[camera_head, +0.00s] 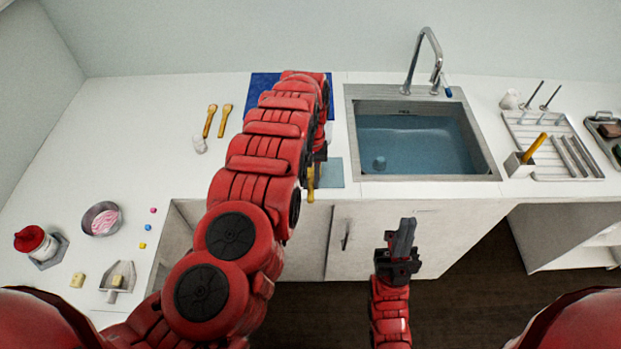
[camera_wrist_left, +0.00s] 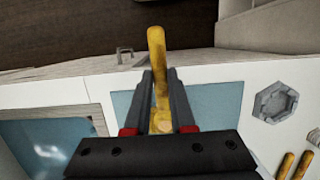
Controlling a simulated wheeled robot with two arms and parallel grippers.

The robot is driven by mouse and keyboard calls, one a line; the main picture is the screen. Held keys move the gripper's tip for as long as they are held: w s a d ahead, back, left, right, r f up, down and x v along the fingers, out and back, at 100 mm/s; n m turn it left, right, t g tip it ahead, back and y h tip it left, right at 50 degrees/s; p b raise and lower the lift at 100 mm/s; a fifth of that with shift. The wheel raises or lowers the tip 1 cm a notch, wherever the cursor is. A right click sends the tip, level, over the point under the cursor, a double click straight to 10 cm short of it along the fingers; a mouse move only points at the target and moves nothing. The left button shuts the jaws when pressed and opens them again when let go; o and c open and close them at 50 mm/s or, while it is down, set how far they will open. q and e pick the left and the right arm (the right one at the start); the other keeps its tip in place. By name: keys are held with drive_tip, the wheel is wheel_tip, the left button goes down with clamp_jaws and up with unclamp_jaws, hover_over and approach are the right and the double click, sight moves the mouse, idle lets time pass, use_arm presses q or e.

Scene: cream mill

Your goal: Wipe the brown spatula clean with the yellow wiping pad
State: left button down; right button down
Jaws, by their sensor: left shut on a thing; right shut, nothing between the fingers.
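My left gripper (camera_head: 318,160) is over the counter just left of the sink, shut on a long yellow-brown utensil (camera_head: 311,184). In the left wrist view the utensil (camera_wrist_left: 156,48) sticks out past the fingertips (camera_wrist_left: 158,78), with its end rounded. Whether it is the brown spatula I cannot tell. My right gripper (camera_head: 404,238) is shut and empty, pointing up in front of the cabinet. Two more yellow-brown utensils (camera_head: 210,121) lie on the counter to the left. I cannot make out a yellow wiping pad for sure; a flat teal square (camera_head: 335,173) lies under my left gripper.
A sink (camera_head: 482,165) with water and a tap (camera_head: 437,62) is to the right. A dish rack (camera_head: 590,156) and a holder (camera_head: 518,166) with a yellow handle stand beyond it. A pink-filled bowl (camera_head: 101,219) and red-lidded jar (camera_head: 32,240) are at left. My left arm hides part of the counter.

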use_arm(q)
drive_tip(key=shift+w, duration=0.1)
idle(0.4)
drive_tip(key=shift+f+b, duration=0.5)
drive_tip(key=shift+f, duration=0.05)
idle(0.9)
drive_tip(key=shift+s+r+p, duration=0.15)
drive_tip(key=shift+s+p, duration=0.3)
drive_tip(key=shift+p, duration=0.25)
drive_tip(key=shift+s+p, duration=0.4)
drive_tip(key=shift+s, duration=0.1)
drive_tip(key=shift+w+f+b, duration=0.3)
drive_tip(key=shift+b, duration=0.25)
drive_tip(key=shift+w+b, duration=0.5)
drive_tip(key=shift+b, duration=0.2)
drive_tip(key=shift+w+r, duration=0.1)
